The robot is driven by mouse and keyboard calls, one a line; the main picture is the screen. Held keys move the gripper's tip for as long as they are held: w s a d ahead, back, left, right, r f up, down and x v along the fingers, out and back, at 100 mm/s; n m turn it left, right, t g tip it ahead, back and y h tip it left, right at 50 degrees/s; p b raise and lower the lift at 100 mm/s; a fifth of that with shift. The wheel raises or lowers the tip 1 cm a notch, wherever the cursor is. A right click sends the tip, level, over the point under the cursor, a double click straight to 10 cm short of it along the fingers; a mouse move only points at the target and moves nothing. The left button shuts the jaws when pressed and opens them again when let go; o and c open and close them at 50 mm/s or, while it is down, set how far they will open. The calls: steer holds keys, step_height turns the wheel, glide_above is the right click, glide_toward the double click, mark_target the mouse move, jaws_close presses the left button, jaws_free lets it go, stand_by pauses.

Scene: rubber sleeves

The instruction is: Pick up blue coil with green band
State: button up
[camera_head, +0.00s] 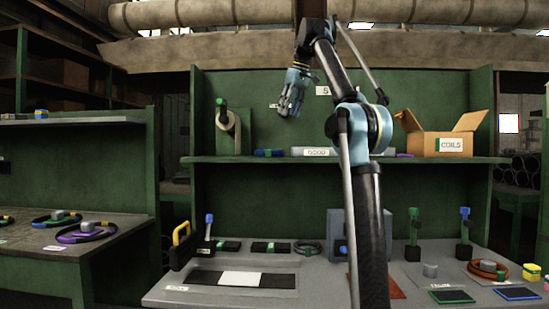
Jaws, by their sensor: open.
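The other, nearer, is a purple-blue coil (68,238) with a grey block and a small green patch. Both are small here, and I cannot tell for certain which is the blue one with the green band. My gripper (288,108) is raised in front of the green back panel, above the shelf. It is open and empty, well to the right of these coils and higher.
My arm crosses the middle workbench (160,296). A cardboard box (434,143) marked COILS stands on the shelf. A shelf (75,120) overhangs the left bench (30,252).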

steer(key=x, duration=0.5)
steer(key=w+x, duration=0.1)
steer(key=x, duration=1.1)
steer(key=shift+w+r, duration=0.25)
steer(key=shift+w, duration=0.15)
steer(key=shift+d, duration=0.1)
steer(key=shift+c, duration=0.3)
jaws_close()
